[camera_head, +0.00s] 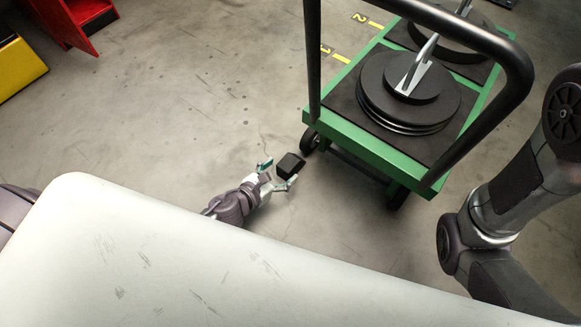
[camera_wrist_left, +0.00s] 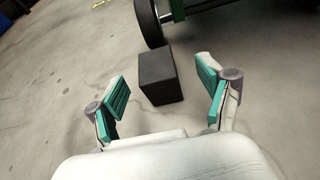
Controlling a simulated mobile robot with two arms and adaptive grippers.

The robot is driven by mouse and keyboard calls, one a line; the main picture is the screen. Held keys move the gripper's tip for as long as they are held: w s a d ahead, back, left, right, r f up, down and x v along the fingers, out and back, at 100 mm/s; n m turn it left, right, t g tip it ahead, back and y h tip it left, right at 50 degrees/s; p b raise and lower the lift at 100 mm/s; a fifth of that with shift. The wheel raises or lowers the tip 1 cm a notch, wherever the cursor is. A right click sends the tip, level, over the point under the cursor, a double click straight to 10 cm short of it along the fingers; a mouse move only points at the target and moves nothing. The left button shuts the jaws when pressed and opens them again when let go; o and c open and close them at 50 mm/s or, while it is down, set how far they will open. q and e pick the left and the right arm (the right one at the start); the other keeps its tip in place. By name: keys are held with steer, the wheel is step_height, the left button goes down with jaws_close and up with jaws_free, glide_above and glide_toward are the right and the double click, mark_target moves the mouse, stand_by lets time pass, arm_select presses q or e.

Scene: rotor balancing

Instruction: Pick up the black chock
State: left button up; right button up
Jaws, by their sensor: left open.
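The black chock (camera_head: 290,166) is a small dark block on the floor, close to a wheel of the green cart. In the left wrist view the chock (camera_wrist_left: 159,77) lies ahead of the fingers, just in front of the black wheel; whether it touches the wheel I cannot tell. My left gripper (camera_head: 278,175) is open, with its teal-padded fingers apart on either side of the chock's near end. In the left wrist view the gripper (camera_wrist_left: 166,100) is empty, with the chock ahead between its fingertip lines. My right gripper is out of view; only part of my right arm shows.
The green cart (camera_head: 350,127) with a black handle carries stacked dark discs (camera_head: 408,92). Its front wheel (camera_head: 309,141) stands beside the chock. Yellow floor marks (camera_head: 341,58) lie at its left. A red object (camera_head: 72,22) and a yellow one (camera_head: 18,66) stand far left. Floor left of the cart is clear.

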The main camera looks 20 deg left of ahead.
mark_target(290, 161)
arm_select(q)
steer(key=b+x, duration=0.2)
steer(key=x, duration=0.1)
steer(key=b+x, duration=0.1)
steer(key=x, duration=0.1)
steer(key=shift+a, duration=0.3)
steer(key=shift+w+d, duration=0.15)
steer(key=shift+w, duration=0.35)
jaws_close()
